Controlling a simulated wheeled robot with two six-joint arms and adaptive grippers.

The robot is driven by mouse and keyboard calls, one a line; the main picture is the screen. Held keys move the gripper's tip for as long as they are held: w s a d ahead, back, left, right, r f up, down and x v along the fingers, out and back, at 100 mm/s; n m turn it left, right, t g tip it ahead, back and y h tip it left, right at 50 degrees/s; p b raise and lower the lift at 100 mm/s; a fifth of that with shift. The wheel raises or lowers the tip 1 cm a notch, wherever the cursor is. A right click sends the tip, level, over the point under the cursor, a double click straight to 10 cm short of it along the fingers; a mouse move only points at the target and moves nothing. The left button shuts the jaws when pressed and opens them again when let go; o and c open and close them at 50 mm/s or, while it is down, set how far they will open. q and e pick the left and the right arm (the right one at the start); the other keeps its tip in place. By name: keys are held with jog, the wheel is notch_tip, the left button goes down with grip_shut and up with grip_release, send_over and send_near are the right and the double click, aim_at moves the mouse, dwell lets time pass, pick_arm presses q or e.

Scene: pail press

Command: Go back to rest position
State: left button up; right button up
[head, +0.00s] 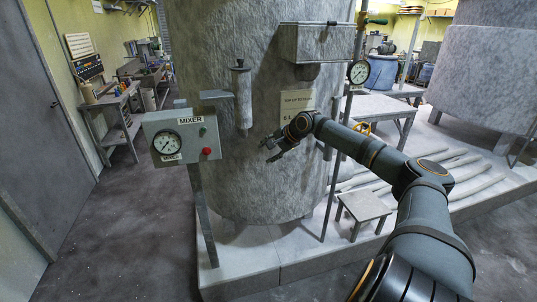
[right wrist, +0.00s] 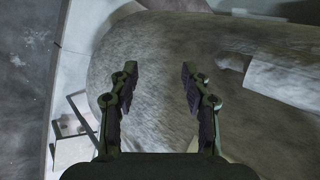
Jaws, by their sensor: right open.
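My right gripper (head: 272,150) is in front of the large grey tank (head: 225,90) in the head view, with the arm coming in from the right. In the right wrist view its two fingers (right wrist: 158,90) are spread apart with nothing between them. The tank's curved wall (right wrist: 155,60) fills the background behind the fingers there. I cannot tell how far the fingertips are from the wall. My left gripper does not show in either view.
A mixer control box (head: 182,137) with a gauge and red button stands on a post at left. A hopper box (head: 318,43) and a sign (head: 297,106) are on the tank. A small stool (head: 364,207) stands on the plinth. Open floor lies at lower left.

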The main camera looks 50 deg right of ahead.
jog(key=shift+f, duration=0.1)
dwell(0.5)
jog(key=s+d+f+n+g+h+b, duration=0.1)
jog(key=s+d+f, duration=0.2)
jog(key=f, duration=0.8)
jog(key=s+d+f+n+h, duration=0.1)
jog(key=s+d+f, duration=0.15)
jog(key=f, duration=0.95)
jog(key=s+a+f+n+g, duration=0.1)
jog(key=s+f, duration=0.2)
jog(key=f, duration=0.4)
jog(key=s+a+f+n+g+h, duration=0.1)
jog(key=s+f+n, duration=0.1)
jog(key=s+f, duration=0.3)
jog(key=s+a+f+n+g, duration=0.1)
jog(key=s+f, duration=0.1)
jog(key=f, duration=0.6)
jog(key=s+a+f+n+g+b, duration=0.15)
jog(key=s+a+f+n, duration=0.55)
jog(key=s+a+f, duration=0.95)
jog(key=s+a+f+n+g+y, duration=0.1)
jog(key=s+a+f+n, duration=0.2)
jog(key=s+a, duration=0.4)
jog(key=s+a+f+n+g, duration=0.1)
jog(key=s+a+f+n, duration=0.2)
jog(key=s+a+f, duration=0.2)
jog(key=s+a, duration=0.2)
jog(key=a, duration=0.1)
jog(key=shift+s+a+f+y, duration=0.25)
jog(key=shift+a+y, duration=0.15)
